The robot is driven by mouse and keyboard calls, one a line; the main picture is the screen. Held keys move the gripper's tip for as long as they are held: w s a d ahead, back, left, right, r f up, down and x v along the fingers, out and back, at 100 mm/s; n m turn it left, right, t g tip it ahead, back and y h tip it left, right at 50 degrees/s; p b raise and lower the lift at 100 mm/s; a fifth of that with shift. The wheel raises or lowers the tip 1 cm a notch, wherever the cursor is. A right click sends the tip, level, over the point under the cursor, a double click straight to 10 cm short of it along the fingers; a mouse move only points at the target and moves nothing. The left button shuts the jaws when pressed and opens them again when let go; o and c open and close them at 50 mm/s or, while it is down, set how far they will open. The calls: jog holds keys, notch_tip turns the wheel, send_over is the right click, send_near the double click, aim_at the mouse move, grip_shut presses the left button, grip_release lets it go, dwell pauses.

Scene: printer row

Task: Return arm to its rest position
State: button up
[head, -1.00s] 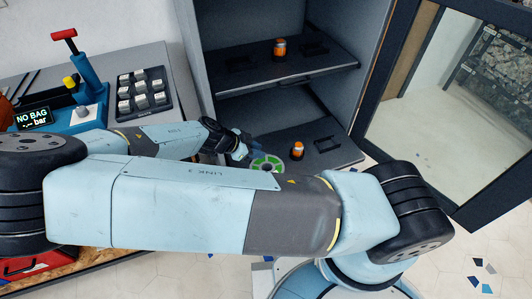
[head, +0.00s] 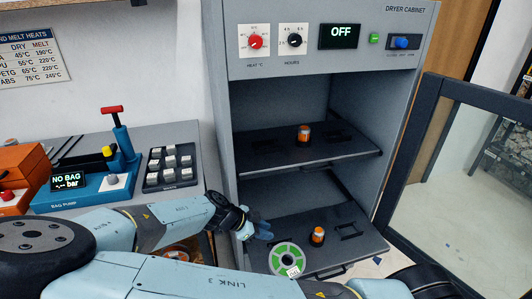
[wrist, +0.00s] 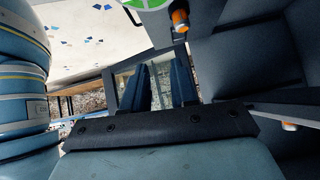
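My arm reaches across the lower part of the head view. My gripper (head: 262,230) is at the dryer cabinet's open front, left of the green-and-white spool (head: 289,259). In the wrist view its two dark blue fingers (wrist: 160,72) stand apart with nothing between them. The spool is at the lower shelf's front and also shows at the top edge of the wrist view (wrist: 147,3).
The dryer cabinet (head: 275,75) reads OFF, and its door (head: 415,150) stands open at right. Orange canisters stand on the upper shelf (head: 304,133) and lower shelf (head: 317,236). A bag pump (head: 85,190) and keypad (head: 171,168) sit on the left bench.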

jog(key=shift+d, duration=0.1)
jog(key=s+d+r+n+g+y, duration=0.15)
jog(key=d+r+n+y, duration=0.45)
jog(key=r, duration=0.7)
jog(key=d+r+n+g+y, duration=0.2)
jog(key=d+r+n+y, duration=0.15)
jog(key=d+r, duration=0.65)
jog(key=s+d+r+n+t, duration=0.3)
jog(key=s+r, duration=0.3)
jog(key=r, duration=0.3)
jog(key=s+d+r+n+t, duration=0.3)
jog(key=s+d+r, duration=0.2)
jog(key=r, duration=0.4)
jog(key=shift+s+d+h, duration=0.15)
jog(key=shift+s+h, duration=0.3)
jog(key=shift+o, duration=0.5)
